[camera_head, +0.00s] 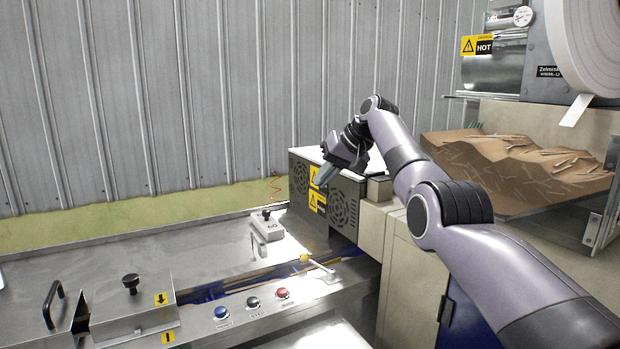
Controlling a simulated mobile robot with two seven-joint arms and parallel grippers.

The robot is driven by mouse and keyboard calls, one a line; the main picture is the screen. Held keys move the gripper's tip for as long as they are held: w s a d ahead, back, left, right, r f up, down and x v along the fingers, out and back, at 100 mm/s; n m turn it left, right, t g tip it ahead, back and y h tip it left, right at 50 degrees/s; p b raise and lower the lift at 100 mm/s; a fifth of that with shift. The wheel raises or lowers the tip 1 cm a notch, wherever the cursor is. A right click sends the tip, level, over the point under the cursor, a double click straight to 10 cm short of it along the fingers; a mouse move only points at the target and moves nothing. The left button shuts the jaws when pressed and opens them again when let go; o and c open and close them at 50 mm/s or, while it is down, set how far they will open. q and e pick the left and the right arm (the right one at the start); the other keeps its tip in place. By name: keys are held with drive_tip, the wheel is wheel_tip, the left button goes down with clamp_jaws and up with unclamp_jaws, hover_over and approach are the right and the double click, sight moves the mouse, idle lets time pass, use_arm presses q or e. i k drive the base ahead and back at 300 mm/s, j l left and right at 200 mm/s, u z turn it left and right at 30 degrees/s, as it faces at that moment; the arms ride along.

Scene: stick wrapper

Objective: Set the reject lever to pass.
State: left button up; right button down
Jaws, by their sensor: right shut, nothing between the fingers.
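A small lever (319,265) with a yellow end sits on the steel front panel, to the right of the push buttons. It looks like the reject lever, but no label on it is readable, so its setting cannot be told. My right gripper (320,178) is shut and empty. In the picture it is above the lever, in front of the top of a dark vented box, clearly apart from the lever. My left gripper is not in view.
Blue (222,313), black (253,303) and red (283,293) buttons line the panel left of the lever. The vented box (346,205) with yellow warning labels stands behind it. A steel cover with a black knob (131,281) is at left. A tray of sticks (520,170) is at right.

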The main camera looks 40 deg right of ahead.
sight(305, 257)
drive_tip(key=k, duration=1)
